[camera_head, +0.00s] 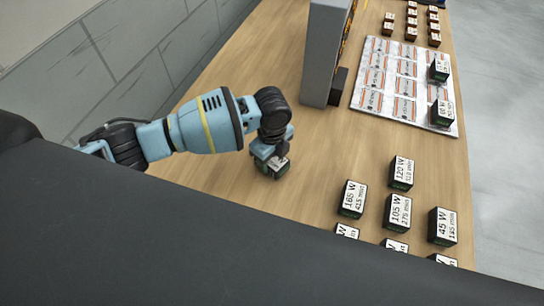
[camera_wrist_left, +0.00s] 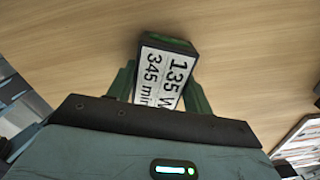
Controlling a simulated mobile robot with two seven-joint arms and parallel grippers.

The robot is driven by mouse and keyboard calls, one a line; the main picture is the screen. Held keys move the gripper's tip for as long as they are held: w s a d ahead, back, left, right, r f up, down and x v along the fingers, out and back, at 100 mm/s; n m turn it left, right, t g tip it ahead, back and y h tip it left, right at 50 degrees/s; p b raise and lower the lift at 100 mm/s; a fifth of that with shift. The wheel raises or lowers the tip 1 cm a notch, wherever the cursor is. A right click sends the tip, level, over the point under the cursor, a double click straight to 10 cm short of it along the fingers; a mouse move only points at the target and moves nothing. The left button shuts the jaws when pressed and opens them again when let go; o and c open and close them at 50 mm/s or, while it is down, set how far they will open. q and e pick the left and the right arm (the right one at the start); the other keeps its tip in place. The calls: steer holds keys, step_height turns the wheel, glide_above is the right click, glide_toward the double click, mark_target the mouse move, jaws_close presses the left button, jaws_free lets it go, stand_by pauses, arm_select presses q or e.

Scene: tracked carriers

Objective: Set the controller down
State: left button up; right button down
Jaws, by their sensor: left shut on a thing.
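The controller is a dark box with a white label reading 135 W and 345 min, seen in the left wrist view (camera_wrist_left: 165,75). In the head view only a small part of the controller (camera_head: 277,171) shows under my left gripper (camera_head: 268,160). The gripper's green fingers are shut on the box's two sides, with the label facing the wrist camera. The box is at or just above the bare wooden table (camera_head: 225,170); I cannot tell whether it touches. My right gripper is not in view.
Several similar labelled boxes, such as the 165 W box (camera_head: 353,198), stand to the right and front. A printed mat (camera_head: 359,103) holds two dark boxes at its right side. A grey upright panel (camera_head: 322,55) stands behind. Wood around the held box is clear.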

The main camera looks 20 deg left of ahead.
arm_select(q)
steer(key=shift+f, duration=0.15)
steer(key=o, duration=1.2)
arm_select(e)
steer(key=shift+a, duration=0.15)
arm_select(q)
step_height(320, 180, up, 12)
steer(key=p, duration=0.1)
steer(key=shift+r, duration=0.2)
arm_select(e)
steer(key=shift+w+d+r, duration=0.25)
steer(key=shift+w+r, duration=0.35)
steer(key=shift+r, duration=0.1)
arm_select(q)
steer(key=shift+f, duration=0.1)
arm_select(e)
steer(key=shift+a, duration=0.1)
